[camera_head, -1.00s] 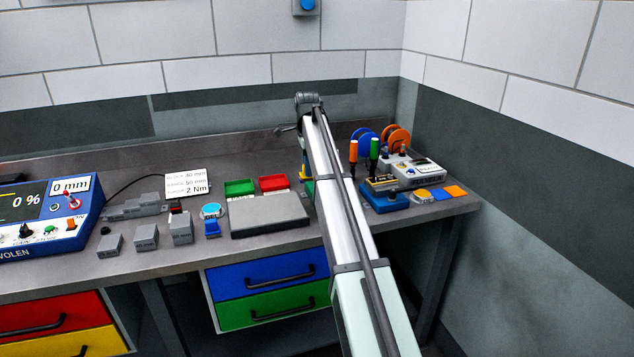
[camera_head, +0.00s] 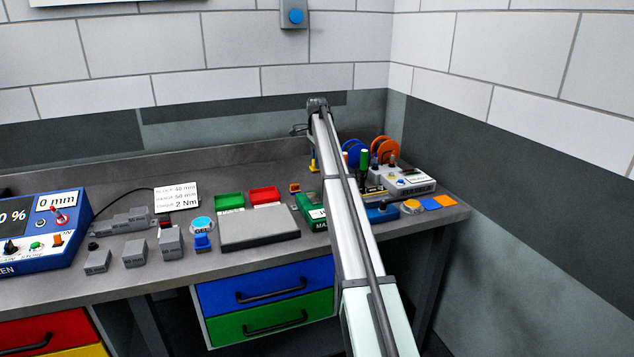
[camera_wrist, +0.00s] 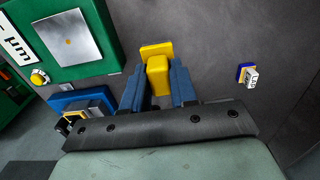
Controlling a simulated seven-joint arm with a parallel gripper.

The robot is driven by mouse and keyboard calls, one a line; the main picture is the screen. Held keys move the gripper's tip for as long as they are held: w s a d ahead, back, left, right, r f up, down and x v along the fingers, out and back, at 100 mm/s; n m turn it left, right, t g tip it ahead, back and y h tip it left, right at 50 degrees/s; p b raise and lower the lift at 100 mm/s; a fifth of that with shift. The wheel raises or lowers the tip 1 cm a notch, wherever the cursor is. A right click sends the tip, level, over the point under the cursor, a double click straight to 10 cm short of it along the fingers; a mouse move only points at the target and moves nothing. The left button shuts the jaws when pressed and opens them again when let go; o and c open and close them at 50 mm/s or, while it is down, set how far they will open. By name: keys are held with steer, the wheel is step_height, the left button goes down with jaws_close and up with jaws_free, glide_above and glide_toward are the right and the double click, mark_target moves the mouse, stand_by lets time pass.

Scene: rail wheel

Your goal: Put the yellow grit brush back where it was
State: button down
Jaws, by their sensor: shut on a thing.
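The yellow grit brush (camera_wrist: 157,70) is between the two blue fingers of my gripper (camera_wrist: 157,86) in the wrist view. The fingers are shut on its yellow block, and a flat yellow plate shows at its far end. In the head view a bit of yellow, the brush (camera_head: 314,165), shows just left of my arm, over the back of the bench. The gripper itself is mostly hidden there. I cannot tell whether the brush touches the bench.
A green device (camera_wrist: 102,28) with a metal plate lies left of the brush in the wrist view. A blue block (camera_wrist: 72,100) is near the left finger. A small blue-and-white item (camera_wrist: 248,76) stands at right. Grey bench lies bare between brush and item.

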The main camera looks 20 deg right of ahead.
steer(key=shift+f, duration=3.7)
steer(key=shift+f, duration=0.1)
steer(key=c, duration=0.9)
jaws_free()
step_height(320, 180, up, 12)
steer(key=shift+r, duration=0.1)
